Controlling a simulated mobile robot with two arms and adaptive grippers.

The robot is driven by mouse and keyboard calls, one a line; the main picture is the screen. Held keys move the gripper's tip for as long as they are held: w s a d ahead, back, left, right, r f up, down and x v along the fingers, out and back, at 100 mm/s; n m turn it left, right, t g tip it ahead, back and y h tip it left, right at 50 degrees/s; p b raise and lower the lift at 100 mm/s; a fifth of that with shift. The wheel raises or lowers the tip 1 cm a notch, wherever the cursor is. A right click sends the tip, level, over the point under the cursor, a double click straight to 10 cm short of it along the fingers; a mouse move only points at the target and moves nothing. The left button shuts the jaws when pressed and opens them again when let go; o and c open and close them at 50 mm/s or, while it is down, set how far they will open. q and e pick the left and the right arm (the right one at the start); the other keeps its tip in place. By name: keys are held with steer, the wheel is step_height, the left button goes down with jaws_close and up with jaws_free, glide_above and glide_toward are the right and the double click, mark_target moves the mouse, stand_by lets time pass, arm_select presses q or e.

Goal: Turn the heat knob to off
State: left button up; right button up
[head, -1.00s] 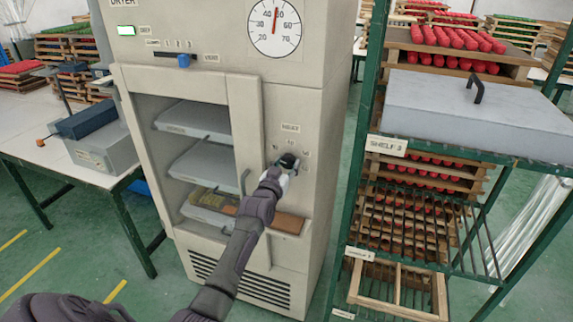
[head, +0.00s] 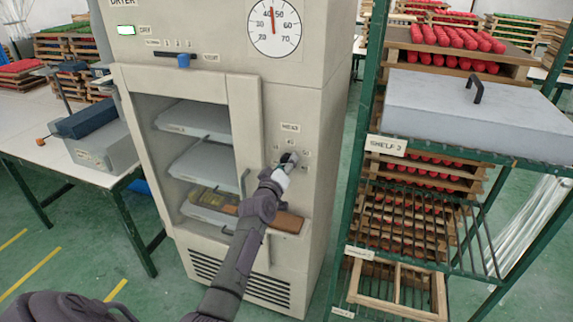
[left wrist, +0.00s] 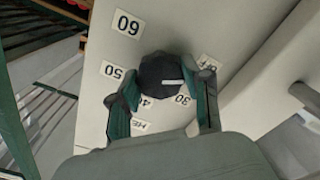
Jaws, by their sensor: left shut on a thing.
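The heat knob (left wrist: 160,72) is a round dark knob with a white line, on the pale dryer (head: 310,230) front. In the left wrist view its line points right, between the 30 label (left wrist: 182,98) and the OFF label (left wrist: 208,63). My left gripper (head: 289,160) is at the knob; in the left wrist view its fingers (left wrist: 163,98) sit on either side of it, shut on it. In the head view the gripper mostly hides the knob. My right gripper is not in view.
The dryer's glass door with a handle (head: 244,182) is left of the knob, trays behind it. A green shelf rack (head: 349,190) stands close on the right. A table (head: 90,172) is on the left. A brown block (head: 285,222) shows below my gripper.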

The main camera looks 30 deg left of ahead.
arm_select(q)
steer(key=shift+f+n, duration=0.15)
steer(key=shift+n, duration=0.15)
steer(key=o, duration=1.2)
steer(key=shift+c, duration=0.2)
steer(key=shift+s, duration=0.15)
steer(key=v, duration=1.1)
steer(key=shift+s+d, duration=0.25)
steer(key=shift+s, duration=0.1)
